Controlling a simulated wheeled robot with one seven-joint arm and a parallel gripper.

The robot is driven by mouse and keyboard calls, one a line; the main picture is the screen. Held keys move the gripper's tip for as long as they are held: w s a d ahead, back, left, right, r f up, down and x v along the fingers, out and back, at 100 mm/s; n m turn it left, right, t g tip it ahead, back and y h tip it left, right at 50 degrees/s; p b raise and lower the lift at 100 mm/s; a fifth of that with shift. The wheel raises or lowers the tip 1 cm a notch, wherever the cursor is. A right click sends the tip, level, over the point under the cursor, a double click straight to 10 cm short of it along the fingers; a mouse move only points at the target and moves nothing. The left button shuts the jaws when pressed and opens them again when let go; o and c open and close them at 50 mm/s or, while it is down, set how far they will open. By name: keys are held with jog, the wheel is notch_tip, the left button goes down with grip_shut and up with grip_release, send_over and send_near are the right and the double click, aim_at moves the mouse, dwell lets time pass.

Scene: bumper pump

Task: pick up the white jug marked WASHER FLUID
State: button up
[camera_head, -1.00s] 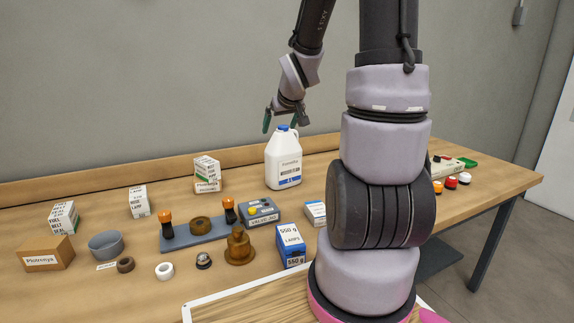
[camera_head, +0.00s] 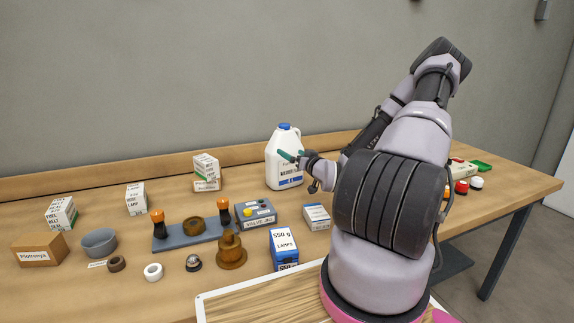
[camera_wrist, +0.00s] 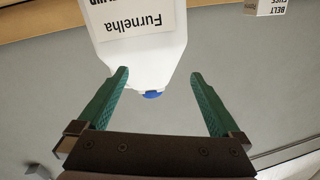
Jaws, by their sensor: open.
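The white jug (camera_head: 284,171) with a blue cap stands upright at the back of the workbench in the head view. Its front label is partly hidden by my gripper. My gripper (camera_head: 297,157) is in front of the jug's upper part, coming from the right. In the wrist view the jug (camera_wrist: 150,60) appears upside down, with its label and blue cap showing. The open green fingers of my gripper (camera_wrist: 155,100) lie on either side of the cap end in that picture. Nothing is held between them. I cannot tell whether a finger touches the jug.
White boxes (camera_head: 206,172) stand left of the jug. A grey tray (camera_head: 190,240) with orange-topped parts, a valve box (camera_head: 256,213), a small white box (camera_head: 316,216) and a blue lamp box (camera_head: 284,248) are in front. The back ledge (camera_head: 100,179) runs behind.

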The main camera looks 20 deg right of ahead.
aim_at(280, 143)
jog(key=w, duration=0.7)
jog(key=w+a, duration=0.1)
jog(key=w, duration=0.2)
jog(key=shift+w, duration=0.4)
jog(key=shift+r, duration=0.1)
grip_shut()
jog(key=shift+r, duration=0.15)
